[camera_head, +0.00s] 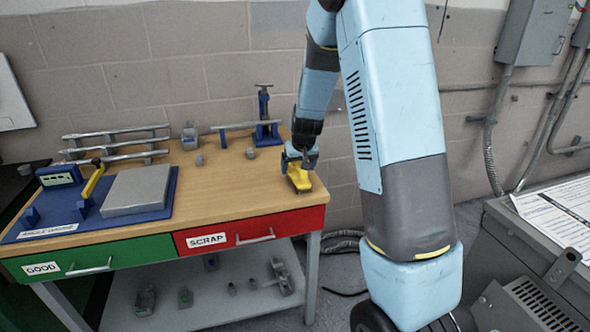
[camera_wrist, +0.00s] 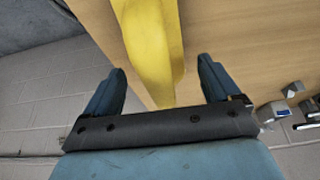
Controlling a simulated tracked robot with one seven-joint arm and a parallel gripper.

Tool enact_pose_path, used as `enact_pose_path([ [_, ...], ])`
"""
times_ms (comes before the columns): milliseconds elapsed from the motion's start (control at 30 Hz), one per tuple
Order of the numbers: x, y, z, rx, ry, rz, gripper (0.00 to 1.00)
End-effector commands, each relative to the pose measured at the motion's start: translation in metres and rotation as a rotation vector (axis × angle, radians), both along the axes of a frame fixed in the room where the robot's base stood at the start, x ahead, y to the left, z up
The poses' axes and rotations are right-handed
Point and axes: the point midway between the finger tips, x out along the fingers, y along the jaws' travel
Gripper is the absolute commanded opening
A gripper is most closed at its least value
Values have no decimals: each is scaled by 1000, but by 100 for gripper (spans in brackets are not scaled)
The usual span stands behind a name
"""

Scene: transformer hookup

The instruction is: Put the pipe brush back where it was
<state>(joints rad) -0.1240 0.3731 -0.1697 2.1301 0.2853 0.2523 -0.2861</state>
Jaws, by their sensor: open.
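A yellow tool, which I take to be the pipe brush (camera_head: 299,179), lies at the right end of the wooden bench top, near the front edge. My gripper (camera_head: 300,161) is right above and behind its far end, pointing down. In the wrist view the yellow body (camera_wrist: 152,40) runs between the two blue fingers of my gripper (camera_wrist: 162,75), with gaps on both sides. The fingers are apart and not closed on it. Any bristles are hidden or too small to tell.
The bench (camera_head: 235,190) has a green GOOD drawer (camera_head: 90,262) and a red SCRAP drawer (camera_head: 250,230). A blue angle gauge plate (camera_head: 65,225) with a grey block is at left. Pipes (camera_head: 115,142) and a blue vise (camera_head: 266,122) stand at the back. A grey cabinet (camera_head: 545,250) is at right.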

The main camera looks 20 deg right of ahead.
Motion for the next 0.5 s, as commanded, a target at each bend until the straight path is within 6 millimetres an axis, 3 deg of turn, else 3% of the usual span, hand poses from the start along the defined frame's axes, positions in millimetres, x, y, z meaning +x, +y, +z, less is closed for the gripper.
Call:
enact_pose_path([
  [500,-32,1,76,2,-2,1,90],
])
